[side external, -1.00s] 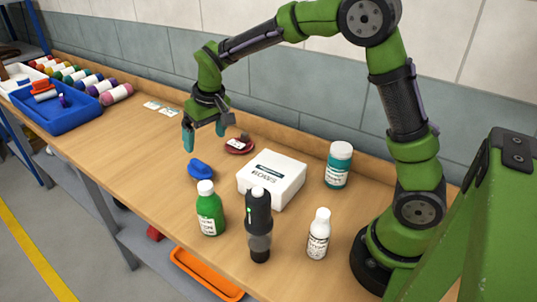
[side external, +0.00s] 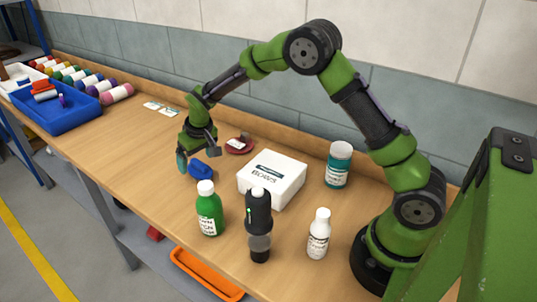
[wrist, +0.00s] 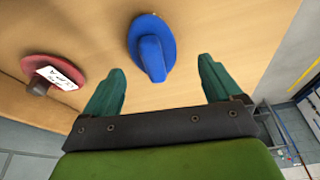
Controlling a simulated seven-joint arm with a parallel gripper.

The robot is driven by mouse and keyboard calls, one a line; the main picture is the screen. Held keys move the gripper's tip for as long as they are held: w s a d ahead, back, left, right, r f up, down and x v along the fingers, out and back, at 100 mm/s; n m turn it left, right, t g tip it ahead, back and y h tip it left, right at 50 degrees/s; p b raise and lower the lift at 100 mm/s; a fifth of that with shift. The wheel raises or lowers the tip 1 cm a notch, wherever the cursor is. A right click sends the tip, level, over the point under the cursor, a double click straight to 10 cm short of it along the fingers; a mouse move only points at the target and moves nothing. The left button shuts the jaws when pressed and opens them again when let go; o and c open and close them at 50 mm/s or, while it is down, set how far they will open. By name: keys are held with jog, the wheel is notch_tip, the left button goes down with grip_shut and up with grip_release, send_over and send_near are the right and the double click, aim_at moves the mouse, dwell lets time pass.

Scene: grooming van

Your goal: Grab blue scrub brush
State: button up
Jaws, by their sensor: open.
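The blue scrub brush (side external: 201,170) lies on the wooden table, left of the white box. In the wrist view the brush (wrist: 151,45) shows an oval base with a raised handle, ahead of my fingers and roughly between their lines. My gripper (side external: 196,160) is open and empty, low over the table just beside and above the brush. In the wrist view its two teal fingers (wrist: 158,88) are spread wide and do not touch the brush.
A dark red brush with a label (side external: 239,145) lies close behind. A blue tray (side external: 62,115) is far left.

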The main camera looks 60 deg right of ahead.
aim_at(199, 162)
jog(key=x, duration=0.4)
jog(key=shift+d+f, duration=0.35)
